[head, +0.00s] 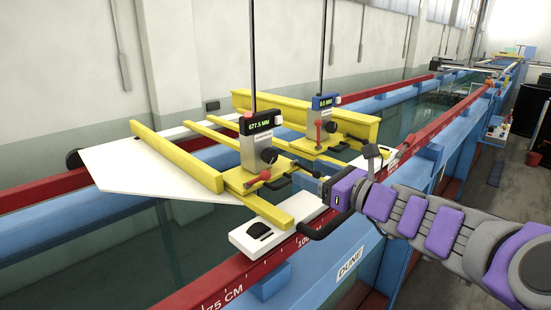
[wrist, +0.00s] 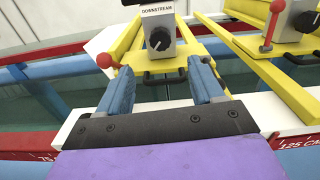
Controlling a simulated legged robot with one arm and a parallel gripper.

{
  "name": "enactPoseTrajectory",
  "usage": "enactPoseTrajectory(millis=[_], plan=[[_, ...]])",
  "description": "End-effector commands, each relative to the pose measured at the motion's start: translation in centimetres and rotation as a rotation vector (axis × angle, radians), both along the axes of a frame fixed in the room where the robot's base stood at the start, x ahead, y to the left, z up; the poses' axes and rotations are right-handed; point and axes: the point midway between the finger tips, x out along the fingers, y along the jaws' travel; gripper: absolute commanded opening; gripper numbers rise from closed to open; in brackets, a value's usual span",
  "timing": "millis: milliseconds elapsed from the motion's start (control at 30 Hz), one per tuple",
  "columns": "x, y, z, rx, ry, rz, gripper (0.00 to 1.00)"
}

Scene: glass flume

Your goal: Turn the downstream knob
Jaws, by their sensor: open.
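The downstream knob (wrist: 158,38) is black with a pale pointer line, on a grey gauge block labelled DOWNSTREAM at the top of the wrist view. The knob shows beyond the gap, roughly centred between the fingertips. In the head view my gripper (head: 298,174) reaches in from the right, close to the gauge's yellow base; the exact gap to the knob is unclear.
A red-balled lever (wrist: 105,61) stands left of the fingers. A second gauge (head: 322,127), reading 0.0 MM, stands farther back with its own knob and red lever. Yellow beams (head: 178,157) and a white carriage plate (head: 140,171) span the flume's red rails (head: 250,271).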

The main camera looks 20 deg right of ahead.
Motion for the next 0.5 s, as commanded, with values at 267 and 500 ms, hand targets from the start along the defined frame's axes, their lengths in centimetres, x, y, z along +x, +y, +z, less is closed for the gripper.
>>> enactPoseTrajectory(millis=[267,500], plan=[[4.0,1.6,-0.1,-0.004,0.001,0.001,0.67],[7.6,3.2,-0.1,-0.003,0.001,0.002,0.67]])
